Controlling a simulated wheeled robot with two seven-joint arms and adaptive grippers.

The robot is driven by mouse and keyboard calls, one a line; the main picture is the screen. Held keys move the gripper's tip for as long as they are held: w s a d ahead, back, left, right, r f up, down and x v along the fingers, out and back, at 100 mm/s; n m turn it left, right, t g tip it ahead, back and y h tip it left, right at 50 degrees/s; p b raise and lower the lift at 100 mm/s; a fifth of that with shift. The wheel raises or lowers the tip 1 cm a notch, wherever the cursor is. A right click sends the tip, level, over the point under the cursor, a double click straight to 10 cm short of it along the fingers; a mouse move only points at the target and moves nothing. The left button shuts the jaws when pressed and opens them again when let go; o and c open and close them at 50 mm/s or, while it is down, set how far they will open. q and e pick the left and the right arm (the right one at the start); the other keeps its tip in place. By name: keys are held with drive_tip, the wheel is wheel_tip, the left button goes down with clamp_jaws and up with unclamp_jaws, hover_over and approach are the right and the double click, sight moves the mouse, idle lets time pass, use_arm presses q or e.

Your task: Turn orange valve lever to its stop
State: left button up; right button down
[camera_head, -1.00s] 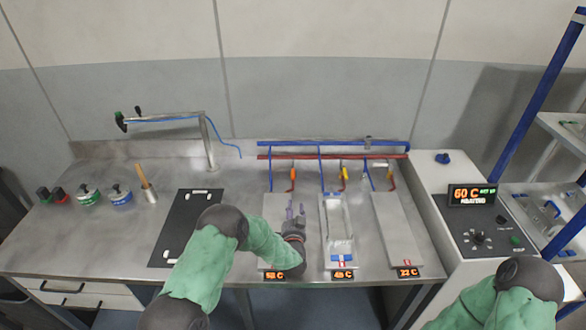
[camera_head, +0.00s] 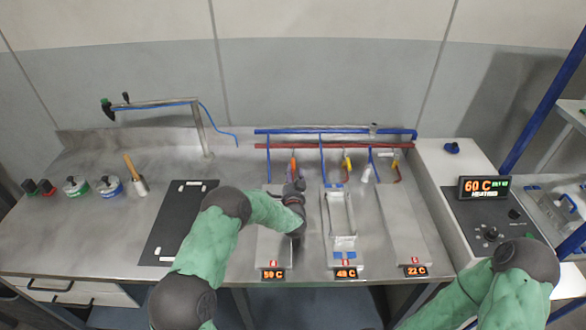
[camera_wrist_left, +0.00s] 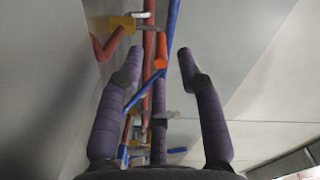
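The orange valve lever (camera_head: 293,165) stands on the leftmost pipe branch behind the left plate, below the blue and red pipes. My left gripper (camera_head: 298,184) is just in front of it, its fingers small and partly hidden by the hand. In the left wrist view the orange lever (camera_wrist_left: 161,48) shows between the tips of the spread purple fingers (camera_wrist_left: 160,66). The outer fingers stand apart with nothing gripped; I cannot tell whether any finger touches the lever. My right gripper is out of view; only my right arm shows at lower right.
A yellow lever (camera_head: 347,163) is on the branch to the right. A blue pipe (camera_head: 330,132) and a red pipe (camera_head: 330,145) run along the back. A metal frame sits on the middle plate (camera_head: 341,244); the right plate (camera_head: 401,220) is bare. A heater box (camera_head: 485,188) stands at right.

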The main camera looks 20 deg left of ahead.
sight(293, 165)
use_arm(q)
drive_tip(key=shift+b+x, duration=0.3)
drive_tip(key=shift+x, duration=1.9)
clamp_jaws()
